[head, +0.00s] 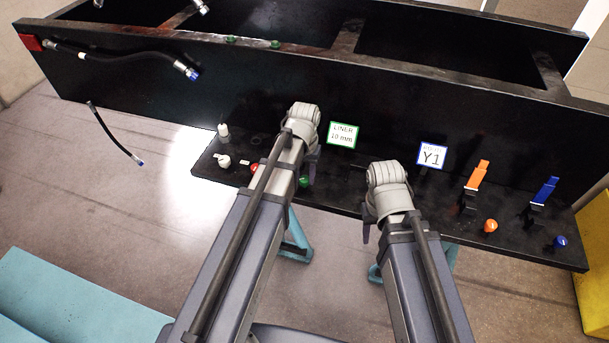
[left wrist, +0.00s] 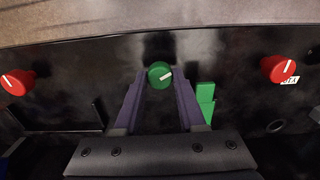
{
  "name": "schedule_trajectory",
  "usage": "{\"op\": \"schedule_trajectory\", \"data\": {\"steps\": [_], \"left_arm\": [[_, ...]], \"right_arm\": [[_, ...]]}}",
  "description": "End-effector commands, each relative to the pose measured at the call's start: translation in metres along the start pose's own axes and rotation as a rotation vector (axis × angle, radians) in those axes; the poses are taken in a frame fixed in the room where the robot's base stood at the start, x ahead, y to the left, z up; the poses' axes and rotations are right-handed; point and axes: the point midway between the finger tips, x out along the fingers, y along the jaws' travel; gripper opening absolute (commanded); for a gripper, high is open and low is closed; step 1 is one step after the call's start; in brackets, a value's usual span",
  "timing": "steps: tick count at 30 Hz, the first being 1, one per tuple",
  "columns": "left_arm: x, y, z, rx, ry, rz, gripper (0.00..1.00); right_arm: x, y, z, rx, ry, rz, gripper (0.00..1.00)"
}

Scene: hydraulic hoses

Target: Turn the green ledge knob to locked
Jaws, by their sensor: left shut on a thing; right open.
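The green ledge knob (left wrist: 160,75) is round, with a white mark that points right and slightly up in the left wrist view. In the head view the knob (head: 304,181) shows on the black ledge beside my left gripper, partly covered by it. My left gripper (left wrist: 158,82) has one finger on each side of the knob and is shut on it; its wrist hides much of the contact in the head view. My right gripper (head: 371,228) is open at the ledge's front edge, mostly hidden by its own wrist.
Red knobs (left wrist: 17,82) (left wrist: 279,68) flank the green one, and a green block (left wrist: 205,105) is close by. Black hoses (head: 120,58) hang at left.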

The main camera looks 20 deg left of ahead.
Motion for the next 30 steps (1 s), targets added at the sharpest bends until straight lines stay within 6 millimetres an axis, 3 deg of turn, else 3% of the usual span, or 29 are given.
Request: {"op": "schedule_trajectory", "data": {"steps": [15,30], "left_arm": [[0.0001,0.0002,0.0003,0.390,0.000,0.000,0.00],[0.0001,0.0002,0.0003,0.510,0.000,0.000,0.00]], "right_arm": [[0.0001,0.0000,0.0000,0.000,0.000,0.000,0.50],[0.0001,0.0000,0.0000,0.000,0.000,0.000,0.50]]}}
